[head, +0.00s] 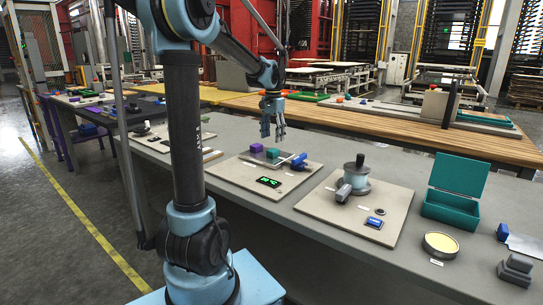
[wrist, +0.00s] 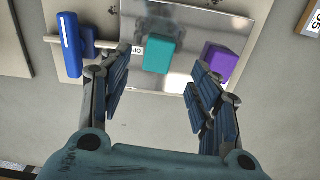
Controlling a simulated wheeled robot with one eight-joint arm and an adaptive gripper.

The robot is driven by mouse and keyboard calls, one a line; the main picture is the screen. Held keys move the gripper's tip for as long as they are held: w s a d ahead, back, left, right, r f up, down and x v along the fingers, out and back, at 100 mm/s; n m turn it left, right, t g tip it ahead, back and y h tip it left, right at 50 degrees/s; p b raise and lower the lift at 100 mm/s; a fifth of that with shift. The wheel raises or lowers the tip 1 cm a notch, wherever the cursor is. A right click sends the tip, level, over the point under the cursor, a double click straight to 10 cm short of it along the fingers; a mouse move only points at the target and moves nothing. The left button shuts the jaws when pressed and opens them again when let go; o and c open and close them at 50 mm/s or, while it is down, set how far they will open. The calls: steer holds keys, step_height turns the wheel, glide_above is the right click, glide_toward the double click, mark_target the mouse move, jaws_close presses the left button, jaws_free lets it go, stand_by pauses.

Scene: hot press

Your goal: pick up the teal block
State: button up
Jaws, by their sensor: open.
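The teal block (head: 272,153) sits on a metal plate on a beige board in the head view. In the wrist view the teal block (wrist: 160,54) lies ahead of my gripper (wrist: 158,74), between the lines of the two fingers. My gripper (head: 273,132) is open and empty, pointing down above the board, apart from the block. A purple block (head: 257,148) is beside the teal one; in the wrist view the purple block (wrist: 221,62) is to its right, near my right finger.
A blue handle (head: 299,159) on a rod is close beside the teal block. A green-lit display (head: 268,182) lies on the same board. To the right are a press with a black knob (head: 360,160) and an open teal box (head: 452,208).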

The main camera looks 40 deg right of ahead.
mark_target(273, 150)
steer(key=shift+d+f, duration=0.15)
steer(key=shift+f, duration=3.05)
jaws_close()
